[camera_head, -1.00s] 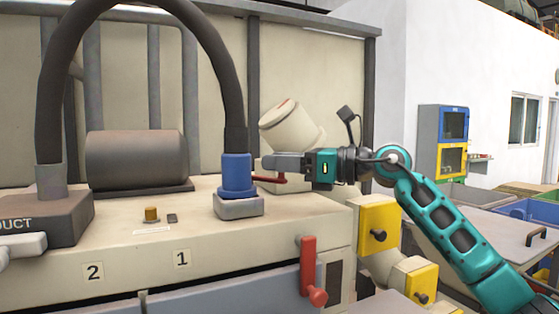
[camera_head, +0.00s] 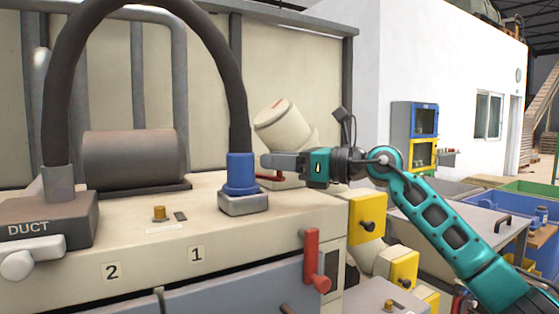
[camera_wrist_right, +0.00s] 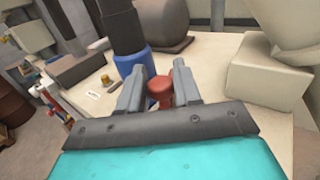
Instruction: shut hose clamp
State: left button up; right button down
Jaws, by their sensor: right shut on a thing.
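The blue hose clamp (camera_head: 241,174) sits around the lower end of the dark hose, on a light grey base on the machine top. Its red lever (camera_head: 269,178) sticks out to the right, partly hidden by my right gripper (camera_head: 264,162). In the right wrist view, the lever's red knob (camera_wrist_right: 160,90) is between the two fingers of my right gripper (camera_wrist_right: 159,78), and the blue clamp (camera_wrist_right: 134,64) is just beyond. The right gripper is shut on the red lever. My left gripper is not in view.
The dark hose (camera_head: 235,95) arches over to the duct box (camera_head: 50,222) on the left. A dark cylinder (camera_head: 130,158) lies behind. A tilted cream housing (camera_head: 284,124) is close behind my gripper. Another red handle (camera_head: 314,260) sticks out from the machine's front.

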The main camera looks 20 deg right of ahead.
dwell(0.3)
jog(key=c, duration=0.9)
grip_release()
jog(key=b+v, duration=0.3)
jog(key=v, duration=1)
jog(key=shift+b, duration=0.35)
